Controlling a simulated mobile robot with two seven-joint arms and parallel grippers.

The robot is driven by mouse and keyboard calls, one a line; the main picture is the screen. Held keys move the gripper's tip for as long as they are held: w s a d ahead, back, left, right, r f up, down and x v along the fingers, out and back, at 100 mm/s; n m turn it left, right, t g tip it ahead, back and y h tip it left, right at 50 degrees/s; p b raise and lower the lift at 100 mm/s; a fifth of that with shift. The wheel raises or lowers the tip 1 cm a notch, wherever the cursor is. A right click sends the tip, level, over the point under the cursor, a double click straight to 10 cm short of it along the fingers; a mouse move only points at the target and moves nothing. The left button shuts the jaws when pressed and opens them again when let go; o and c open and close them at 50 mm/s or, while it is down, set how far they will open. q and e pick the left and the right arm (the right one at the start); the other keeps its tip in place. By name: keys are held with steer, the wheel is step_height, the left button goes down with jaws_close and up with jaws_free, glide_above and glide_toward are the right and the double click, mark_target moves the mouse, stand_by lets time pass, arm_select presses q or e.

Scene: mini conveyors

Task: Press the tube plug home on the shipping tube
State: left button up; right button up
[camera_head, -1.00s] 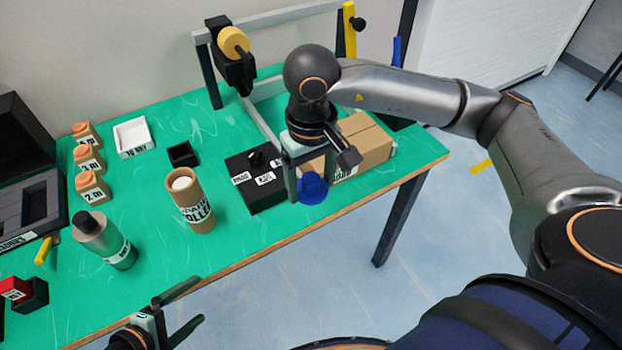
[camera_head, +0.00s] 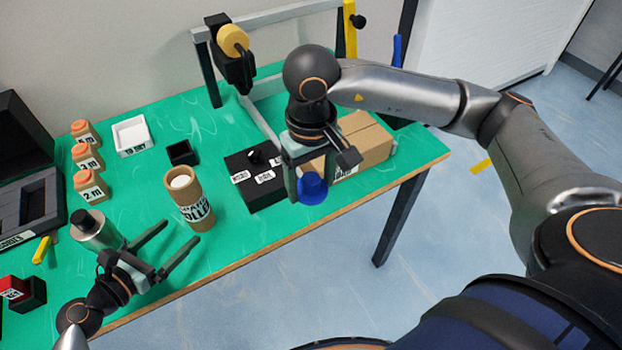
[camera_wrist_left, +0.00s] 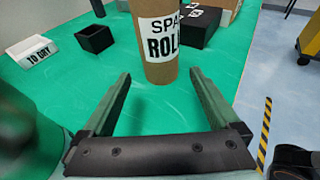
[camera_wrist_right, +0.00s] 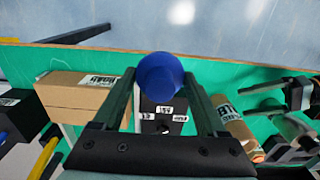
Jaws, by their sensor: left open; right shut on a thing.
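The shipping tube (camera_head: 194,205) is a brown cardboard cylinder with a white label, standing upright on the green table; its top end shows a pale round opening or face. It also shows in the left wrist view (camera_wrist_left: 157,65). The blue tube plug (camera_head: 312,187) is in my right gripper (camera_head: 318,178), which is shut on it, to the right of the tube and above the table's front edge. The right wrist view shows the plug (camera_wrist_right: 160,78) between the fingers. My left gripper (camera_head: 180,240) is open and empty, its fingers pointing at the tube's lower part, with a gap between.
A black box (camera_head: 250,190) with labels stands between the tube and the right gripper. A grey-green bottle (camera_head: 92,228) stands left, partly behind the left gripper. A cardboard box (camera_head: 372,145), a white tray (camera_head: 132,138) and a small black bin (camera_head: 182,153) stand farther back.

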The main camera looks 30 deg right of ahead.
mark_target(191, 224)
arm_select(q)
steer(key=shift+b+x, duration=0.85)
steer(key=shift+x, duration=2.7)
arm_select(e)
steer(key=shift+f, duration=1.05)
arm_select(q)
steer(key=c, duration=0.8)
steer(key=shift+c, duration=0.2)
steer(key=shift+f, duration=0.15)
steer(key=shift+s+f, duration=0.1)
